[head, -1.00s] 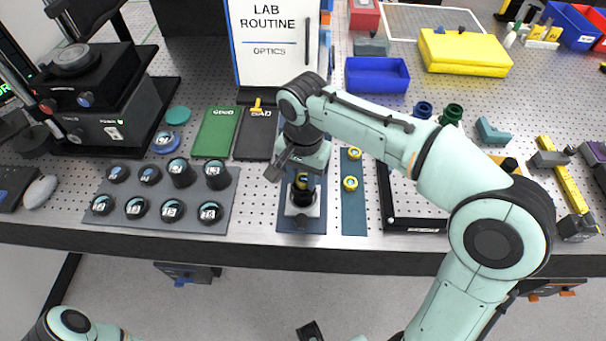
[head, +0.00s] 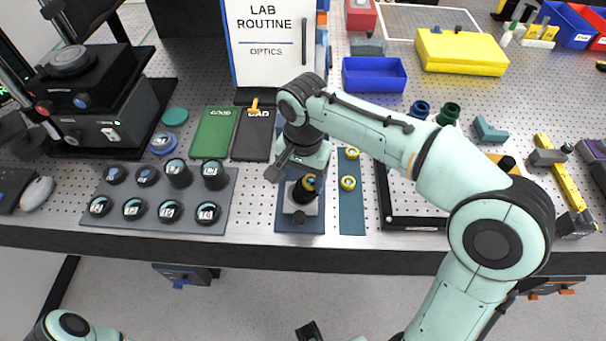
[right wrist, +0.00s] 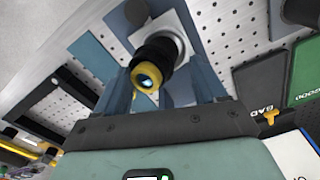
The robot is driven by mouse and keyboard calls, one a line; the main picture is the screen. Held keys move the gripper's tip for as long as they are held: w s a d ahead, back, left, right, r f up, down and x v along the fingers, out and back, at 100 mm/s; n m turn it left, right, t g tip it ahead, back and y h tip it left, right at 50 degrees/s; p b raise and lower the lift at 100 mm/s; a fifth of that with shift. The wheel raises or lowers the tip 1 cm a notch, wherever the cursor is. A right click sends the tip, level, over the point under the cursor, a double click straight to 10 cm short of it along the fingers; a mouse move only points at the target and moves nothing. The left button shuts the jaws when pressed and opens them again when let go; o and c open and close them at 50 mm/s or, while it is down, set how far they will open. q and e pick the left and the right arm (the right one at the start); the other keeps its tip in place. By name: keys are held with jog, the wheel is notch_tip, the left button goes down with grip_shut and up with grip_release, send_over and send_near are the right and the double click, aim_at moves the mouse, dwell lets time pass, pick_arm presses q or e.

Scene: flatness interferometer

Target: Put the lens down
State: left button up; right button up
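The lens (head: 313,188), a short black barrel with a yellow ring and a bluish face, is over the pale square seat on the dark blue fixture plate (head: 287,226). It leans to the right in the head view. In the right wrist view the lens (right wrist: 152,70) sits between the two fingers, its ringed face towards the camera. My right gripper (head: 291,167) is just behind and above it; its fingers look spread, with some space beside the lens. Whether the lens rests fully on the seat is hard to see.
A grey tray of several numbered lenses (head: 158,219) lies left. Green GOOD (head: 213,133) and black BAD (head: 252,137) pads lie behind. A blue strip with two yellow rings (head: 351,215) and a black frame (head: 410,222) are right of the fixture.

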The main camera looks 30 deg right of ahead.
pick_arm(q)
jog(key=r+p, duration=0.1)
jog(key=w+r+p, duration=0.2)
jog(key=r, duration=0.1)
jog(key=shift+p, duration=0.3)
pick_arm(e)
notch_tip(320, 180, up, 12)
jog(key=shift+a+r, duration=0.15)
jog(key=shift+a, duration=0.05)
jog(key=shift+w, duration=0.1)
